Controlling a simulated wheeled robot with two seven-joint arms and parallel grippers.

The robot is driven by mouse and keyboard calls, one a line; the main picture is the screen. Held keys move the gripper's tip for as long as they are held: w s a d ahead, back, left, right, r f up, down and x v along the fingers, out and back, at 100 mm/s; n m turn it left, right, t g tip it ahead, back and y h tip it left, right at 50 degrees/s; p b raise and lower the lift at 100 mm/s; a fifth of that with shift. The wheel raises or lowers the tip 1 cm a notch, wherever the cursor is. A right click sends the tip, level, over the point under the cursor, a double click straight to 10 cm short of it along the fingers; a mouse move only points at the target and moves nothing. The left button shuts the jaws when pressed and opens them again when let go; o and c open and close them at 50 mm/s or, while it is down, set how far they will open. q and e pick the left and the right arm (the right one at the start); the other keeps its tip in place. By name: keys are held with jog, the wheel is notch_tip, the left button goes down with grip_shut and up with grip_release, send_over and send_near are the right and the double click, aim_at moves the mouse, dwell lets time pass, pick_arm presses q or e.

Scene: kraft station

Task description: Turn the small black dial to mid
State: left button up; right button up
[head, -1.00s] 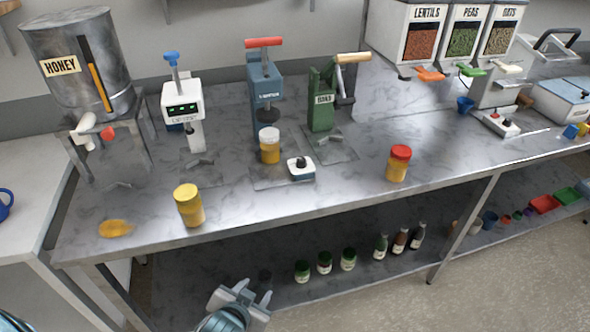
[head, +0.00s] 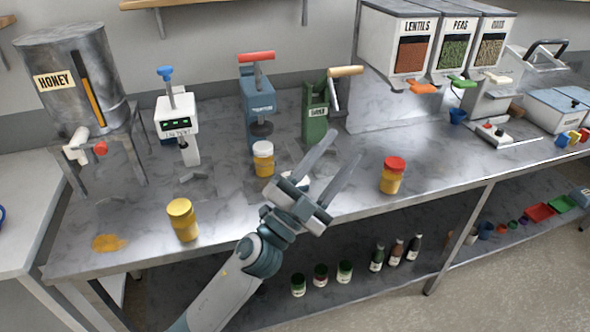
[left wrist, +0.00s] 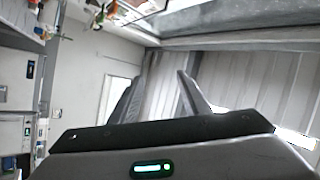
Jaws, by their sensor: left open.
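My right gripper is not in view.
A yellow jar (head: 182,220) is near the front edge. The blue press (head: 258,105) and green press (head: 317,122) stand behind.

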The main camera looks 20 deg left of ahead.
pick_arm(q)
jog(key=s+d+r+m+g+h, duration=0.2)
jog(key=d+r+m+g+h, duration=0.1)
jog(key=d+m+g+h, duration=0.6)
jog(key=d+f+m+g+y, duration=0.4)
jog(key=d+f+m+g, duration=0.15)
jog(key=m+g, duration=0.5)
jog(key=w+a+f+m+t+y, duration=0.1)
jog(key=w+a+f+y, duration=0.2)
jog(key=w+a+y, duration=0.25)
jog(key=w+a+f+t+y, duration=0.1)
jog(key=w+a+f+y, duration=0.3)
jog(key=a+y, duration=0.25)
jog(key=w+a+r+n+y, duration=0.1)
jog(key=w+a+r+y, duration=0.1)
jog(key=a, duration=0.5)
jog(key=w+a+r+n+y, duration=0.2)
jog(key=a+r+y, duration=0.1)
jog(key=a, duration=0.5)
jog(key=shift+t+y, duration=0.45)
jog(key=shift+y, duration=0.35)
jog(key=shift+n, duration=0.25)
jog(key=shift+f, duration=0.1)
